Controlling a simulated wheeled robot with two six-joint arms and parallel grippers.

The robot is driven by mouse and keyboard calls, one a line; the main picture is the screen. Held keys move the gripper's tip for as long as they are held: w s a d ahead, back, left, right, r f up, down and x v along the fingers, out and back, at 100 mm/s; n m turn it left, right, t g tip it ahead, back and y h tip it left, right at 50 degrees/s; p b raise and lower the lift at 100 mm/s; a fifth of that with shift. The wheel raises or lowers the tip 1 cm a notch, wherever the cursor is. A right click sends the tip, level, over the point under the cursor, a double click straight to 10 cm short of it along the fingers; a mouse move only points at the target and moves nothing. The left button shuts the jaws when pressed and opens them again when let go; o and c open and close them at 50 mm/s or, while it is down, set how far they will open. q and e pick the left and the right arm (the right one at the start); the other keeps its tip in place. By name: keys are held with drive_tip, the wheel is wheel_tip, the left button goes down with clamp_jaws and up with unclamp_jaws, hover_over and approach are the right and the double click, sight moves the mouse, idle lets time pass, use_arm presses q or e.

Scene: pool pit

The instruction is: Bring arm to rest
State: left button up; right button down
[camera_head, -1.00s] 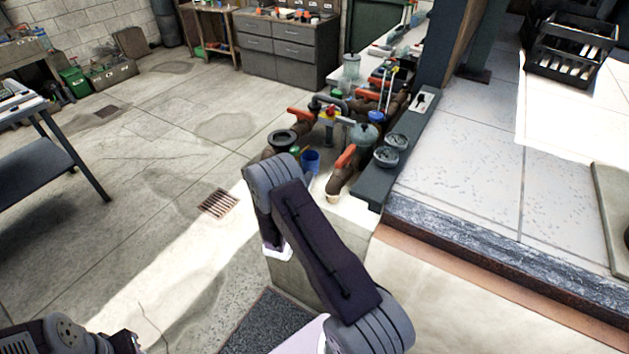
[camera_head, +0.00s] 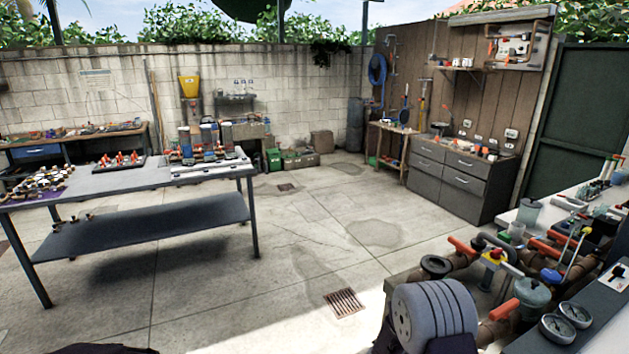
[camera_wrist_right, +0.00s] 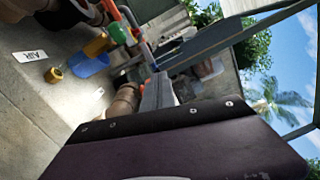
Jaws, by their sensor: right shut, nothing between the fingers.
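My right arm shows at the bottom right of the head view as a grey ribbed joint (camera_head: 433,315), close to the pipes and valves on the bench; the gripper end is hidden there. In the right wrist view my right gripper (camera_wrist_right: 158,92) is shut and empty, its grey fingers standing beyond the purple housing. A brown pipe part (camera_wrist_right: 124,103) is beside the fingers in that picture; I cannot tell whether they touch. My left gripper is not in view; only a dark piece of my body shows at the bottom edge.
Brown pipes with a red-handled valve (camera_head: 505,309) and gauges (camera_head: 558,328) crowd the right. A grey work table (camera_head: 150,183) stands at left, drawers (camera_head: 463,178) at back right. The concrete floor (camera_head: 300,240) between them is clear.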

drive_tip(key=s+d+r+m+g, duration=0.2)
drive_tip(key=s+d+m+g, duration=0.1)
drive_tip(key=s+m+g, duration=0.3)
drive_tip(key=s+a+f+m+g+y, duration=0.2)
drive_tip(key=s+f+m+y, duration=0.1)
drive_tip(key=s+m, duration=0.3)
drive_tip(key=s+a+f+m+g+y, duration=0.25)
drive_tip(key=s+m, duration=0.25)
drive_tip(key=s, duration=0.3)
drive_tip(key=a+f+m+t+y, duration=0.1)
drive_tip(key=a+f+m+y, duration=0.2)
drive_tip(key=a+m, duration=0.6)
drive_tip(key=a+f+m+t+y, duration=0.2)
drive_tip(key=a+f+m+y, duration=0.2)
drive_tip(key=a+m+y, duration=0.4)
drive_tip(key=a+m, duration=0.2)
drive_tip(key=m, duration=0.2)
drive_tip(key=shift+s+f+m, duration=0.2)
drive_tip(key=shift+f+m, duration=0.1)
drive_tip(key=shift+m, duration=0.1)
drive_tip(key=shift+a+t+y, duration=0.1)
drive_tip(key=shift+t+y, duration=0.15)
